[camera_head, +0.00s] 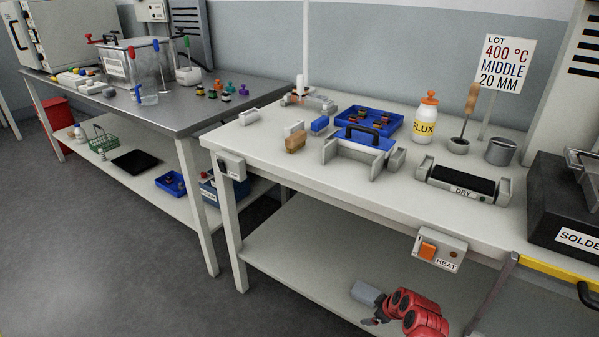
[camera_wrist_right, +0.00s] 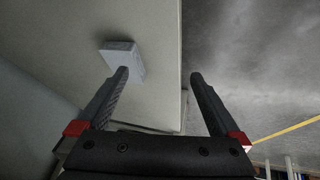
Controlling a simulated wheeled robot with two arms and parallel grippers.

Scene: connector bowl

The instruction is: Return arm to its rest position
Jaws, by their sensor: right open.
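My right gripper (camera_head: 374,320) is low at the bottom of the head view, at the end of my red right arm. It is in front of the white bench and below its top. In the right wrist view the two dark fingers (camera_wrist_right: 160,76) are spread apart with nothing held between them. A grey block (camera_head: 367,294) shows just beyond the gripper in the head view. A similar grey block (camera_wrist_right: 122,62) shows in the wrist view, past the left finger's tip; I cannot tell whether they touch. My left gripper is not in view.
The white bench (camera_head: 290,172) holds a blue tray (camera_head: 393,120), a flux bottle (camera_head: 425,122) and a DRY unit (camera_head: 463,187). A HEAT switch box (camera_head: 440,251) hangs on its front, above the right arm. Open floor (camera_head: 110,240) lies to the left.

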